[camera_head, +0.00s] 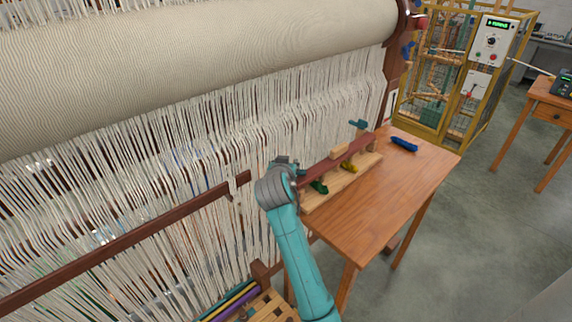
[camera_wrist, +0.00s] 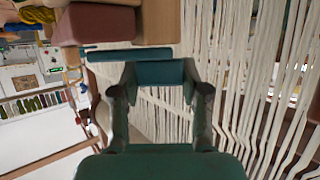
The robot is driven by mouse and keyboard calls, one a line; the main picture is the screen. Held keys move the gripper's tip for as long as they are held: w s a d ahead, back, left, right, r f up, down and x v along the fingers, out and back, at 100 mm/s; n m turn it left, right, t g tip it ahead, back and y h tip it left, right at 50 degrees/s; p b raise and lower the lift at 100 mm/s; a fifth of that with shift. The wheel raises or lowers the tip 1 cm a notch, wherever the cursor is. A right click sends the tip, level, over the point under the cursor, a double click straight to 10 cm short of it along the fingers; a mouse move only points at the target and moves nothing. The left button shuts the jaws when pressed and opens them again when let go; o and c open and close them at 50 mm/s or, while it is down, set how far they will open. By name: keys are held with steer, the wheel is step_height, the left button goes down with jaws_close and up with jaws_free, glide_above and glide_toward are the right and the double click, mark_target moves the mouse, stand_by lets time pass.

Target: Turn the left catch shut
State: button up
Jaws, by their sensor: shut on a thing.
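The left catch is a teal piece (camera_wrist: 160,73) in the wrist view, at the end of a dark red bar (camera_wrist: 100,25). My gripper (camera_wrist: 160,92) is shut on it, with one dark finger at each side. In the head view my gripper (camera_head: 288,164) is at the left end of the dark red bar (camera_head: 335,160) and mostly hides the left catch there. The teal right catch (camera_head: 358,124) stands at the far end of the bar. I cannot tell the exact angle of the left catch.
A blue skein (camera_head: 404,144) lies at the back. Loom threads (camera_head: 180,150) hang close at the left. The front tabletop is clear.

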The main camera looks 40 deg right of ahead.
steer(key=shift+m+g+h, duration=0.8)
steer(key=shift+m+g, duration=0.2)
steer(key=shift+m, duration=0.1)
steer(key=o, duration=1.2)
steer(key=shift+c, duration=0.2)
steer(key=v, duration=1.2)
steer(key=shift+w, duration=0.1)
